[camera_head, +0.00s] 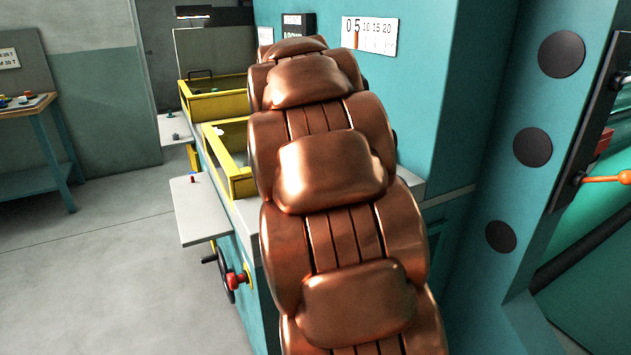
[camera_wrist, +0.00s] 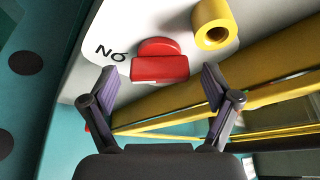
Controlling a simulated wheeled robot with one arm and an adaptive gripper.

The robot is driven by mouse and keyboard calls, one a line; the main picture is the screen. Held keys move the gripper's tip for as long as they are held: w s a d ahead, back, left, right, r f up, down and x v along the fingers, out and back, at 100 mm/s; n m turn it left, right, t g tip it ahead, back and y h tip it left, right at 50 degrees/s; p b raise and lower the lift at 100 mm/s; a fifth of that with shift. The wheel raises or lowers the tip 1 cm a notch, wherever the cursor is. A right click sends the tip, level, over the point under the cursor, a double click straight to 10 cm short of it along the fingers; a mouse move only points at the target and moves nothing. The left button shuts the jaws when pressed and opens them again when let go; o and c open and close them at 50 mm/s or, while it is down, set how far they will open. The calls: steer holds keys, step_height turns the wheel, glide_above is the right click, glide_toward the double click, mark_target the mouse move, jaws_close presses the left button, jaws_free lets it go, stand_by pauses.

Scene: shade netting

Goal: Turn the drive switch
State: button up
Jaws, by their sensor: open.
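In the wrist view, a red switch-like part (camera_wrist: 160,67) with a rounded back and a blocky front sits on a pale panel (camera_wrist: 90,45). Black letters that read as "NO" in this view are printed to its left. I take this red part to be the drive switch. My gripper (camera_wrist: 159,78) is open and empty, with one finger on each side of the red part in the picture. The fingers look apart from it; the exact depth gap cannot be told. In the head view my copper-coloured arm hides the gripper and the switch.
A yellow hollow cylinder (camera_wrist: 214,24) stands on the panel to the right of the red part. A yellow rail (camera_wrist: 265,70) runs close by. In the head view, yellow-framed trays (camera_head: 232,187), a grey shelf (camera_head: 199,211) and a handwheel (camera_head: 226,274) lie left of my arm. Open floor is at left.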

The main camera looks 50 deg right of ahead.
steer(key=shift+r, duration=0.15)
steer(key=v, duration=1.2)
stand_by(0.6)
